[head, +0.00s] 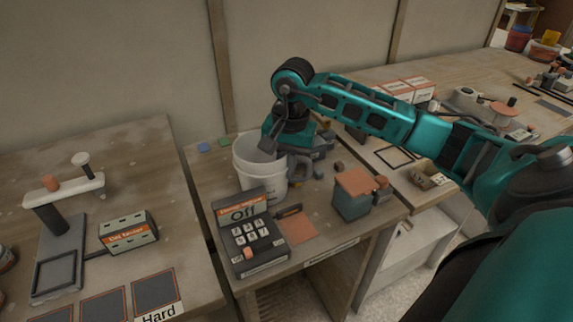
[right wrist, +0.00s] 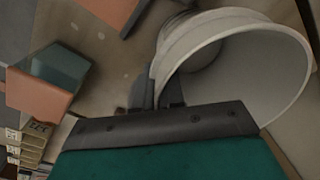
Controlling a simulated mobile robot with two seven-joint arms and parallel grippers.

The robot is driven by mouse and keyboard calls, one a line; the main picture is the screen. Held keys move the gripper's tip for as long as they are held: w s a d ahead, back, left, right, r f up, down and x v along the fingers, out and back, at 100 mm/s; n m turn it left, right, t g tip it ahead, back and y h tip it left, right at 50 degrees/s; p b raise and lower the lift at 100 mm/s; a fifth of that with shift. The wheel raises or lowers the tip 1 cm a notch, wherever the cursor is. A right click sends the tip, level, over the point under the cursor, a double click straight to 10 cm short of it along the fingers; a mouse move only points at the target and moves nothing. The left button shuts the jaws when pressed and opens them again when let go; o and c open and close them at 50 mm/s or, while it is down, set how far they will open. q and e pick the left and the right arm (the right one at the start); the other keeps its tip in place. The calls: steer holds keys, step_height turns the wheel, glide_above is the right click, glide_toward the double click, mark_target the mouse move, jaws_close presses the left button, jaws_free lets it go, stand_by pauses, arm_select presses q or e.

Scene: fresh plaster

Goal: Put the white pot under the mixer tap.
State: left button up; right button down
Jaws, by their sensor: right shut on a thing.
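The white pot (head: 257,172) is upright at the middle table, just behind a keypad box. My right gripper (head: 291,163) is at the pot's right side and shut on it. I cannot tell whether the pot's base touches the table. In the right wrist view the pot (right wrist: 245,65) shows its wide rim, and the gripper's fingers (right wrist: 166,94) are at its wall. I cannot make out the mixer tap for certain; grey parts behind my gripper are partly hidden. My left gripper is not in view.
The keypad box (head: 252,236) reads "Off" and stands close in front of the pot. A green box with an orange top (head: 353,193) is to the right. A stand with a white arm (head: 63,191) is on the left table.

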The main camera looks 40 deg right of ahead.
steer(key=c, duration=1.2)
jaws_free()
steer(key=shift+c, duration=0.2)
